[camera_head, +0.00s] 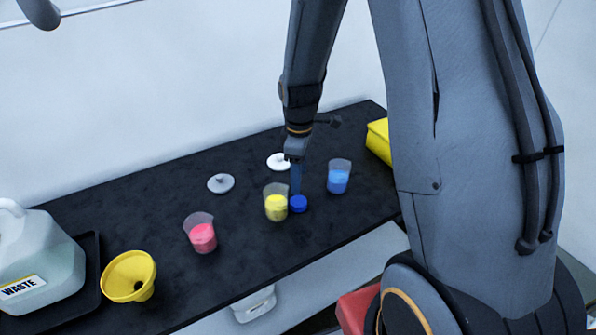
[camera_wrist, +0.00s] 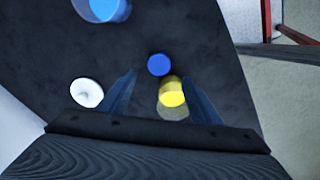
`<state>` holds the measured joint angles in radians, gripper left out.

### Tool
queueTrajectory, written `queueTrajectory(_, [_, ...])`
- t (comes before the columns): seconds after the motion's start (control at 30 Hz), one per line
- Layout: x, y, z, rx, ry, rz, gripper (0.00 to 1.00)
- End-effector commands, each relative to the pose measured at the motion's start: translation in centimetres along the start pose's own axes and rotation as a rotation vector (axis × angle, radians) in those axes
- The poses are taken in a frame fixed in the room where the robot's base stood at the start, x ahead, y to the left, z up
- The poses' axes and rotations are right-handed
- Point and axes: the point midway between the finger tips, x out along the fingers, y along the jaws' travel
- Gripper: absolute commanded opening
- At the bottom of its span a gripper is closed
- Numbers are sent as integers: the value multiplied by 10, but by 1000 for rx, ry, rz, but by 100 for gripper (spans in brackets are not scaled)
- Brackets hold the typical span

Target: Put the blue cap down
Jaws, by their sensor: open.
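The blue cap (camera_head: 298,203) rests on the black bench top, between the yellow-filled beaker and the blue-filled beaker. It also shows in the wrist view (camera_wrist: 159,64), just beyond the fingertips and between their lines. My gripper (camera_head: 297,188) points down over the cap; its jaws are open with nothing held between them. In the wrist view the two fingers of my gripper (camera_wrist: 160,77) spread to either side. The exact gap between fingertips and cap is hard to tell.
A beaker of yellow liquid (camera_head: 276,207) stands close beside the cap. A blue-filled beaker (camera_head: 338,180), a pink-filled beaker (camera_head: 203,237), a white lid (camera_head: 278,161), a grey lid (camera_head: 221,184), a yellow funnel (camera_head: 129,276) and a waste jug (camera_head: 40,262) share the bench.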

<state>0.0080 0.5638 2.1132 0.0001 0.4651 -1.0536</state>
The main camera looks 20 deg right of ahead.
Motion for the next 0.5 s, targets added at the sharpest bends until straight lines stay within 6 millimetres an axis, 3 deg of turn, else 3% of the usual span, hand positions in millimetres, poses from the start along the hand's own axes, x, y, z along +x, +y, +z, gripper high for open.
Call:
queueTrajectory(0.3, [-25, -4, 2, 30, 2, 4, 58])
queueTrajectory(0.5, [-58, -34, 18, 303, 27, 33, 58])
